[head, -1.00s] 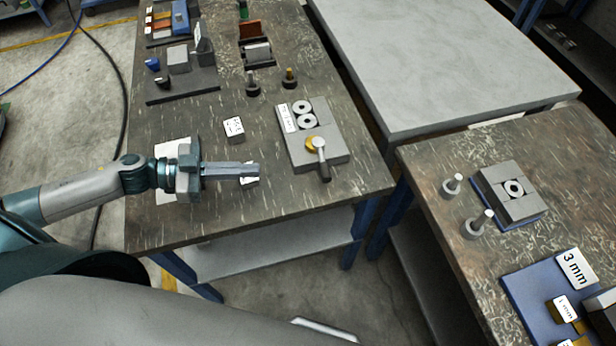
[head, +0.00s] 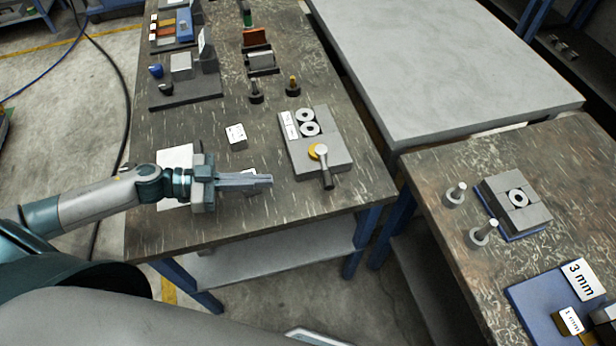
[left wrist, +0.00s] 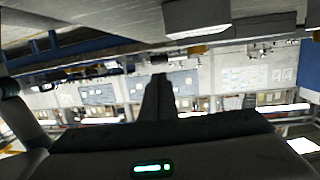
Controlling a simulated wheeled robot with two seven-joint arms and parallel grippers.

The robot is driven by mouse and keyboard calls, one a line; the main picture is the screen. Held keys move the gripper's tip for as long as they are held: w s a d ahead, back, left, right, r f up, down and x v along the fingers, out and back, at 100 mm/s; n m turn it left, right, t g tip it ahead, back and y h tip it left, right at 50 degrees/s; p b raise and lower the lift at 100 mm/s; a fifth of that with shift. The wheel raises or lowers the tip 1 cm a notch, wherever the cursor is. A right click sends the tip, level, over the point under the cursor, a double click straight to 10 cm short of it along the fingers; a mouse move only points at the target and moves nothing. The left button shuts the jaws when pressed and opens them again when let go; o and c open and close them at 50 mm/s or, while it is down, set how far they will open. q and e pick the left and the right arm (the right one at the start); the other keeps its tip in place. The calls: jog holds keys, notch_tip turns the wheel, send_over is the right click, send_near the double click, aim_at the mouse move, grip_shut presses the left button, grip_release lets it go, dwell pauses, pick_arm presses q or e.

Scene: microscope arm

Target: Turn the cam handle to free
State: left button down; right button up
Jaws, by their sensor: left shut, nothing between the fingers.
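The cam handle (head: 324,168) is a light metal lever with a dark grip end and a brass-coloured round cam (head: 317,151) at its pivot. It sits on the front part of a grey fixture block (head: 336,150) that also holds two light rings (head: 308,122). The dark grip end points toward the table's front edge. My left gripper (head: 270,180) is shut and empty, to the left of the handle and apart from it. In the left wrist view its dark fingers (left wrist: 159,98) show together. My right gripper is not in view.
A small white labelled block (head: 236,136) stands behind my left gripper. Two knobbed pins (head: 293,86) stand behind the fixture. A second table at the right holds another fixture (head: 516,203), two pins and a blue tray (head: 530,295). Bare tabletop lies between gripper and handle.

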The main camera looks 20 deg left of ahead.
pick_arm(q)
jog(key=p, duration=0.4)
send_near(323, 179)
jog(key=x, duration=0.4)
jog(key=shift+w+d, duration=0.15)
jog(key=shift+d, duration=0.05)
jog(key=shift+f+x, duration=0.25)
jog(key=shift+x, duration=0.75)
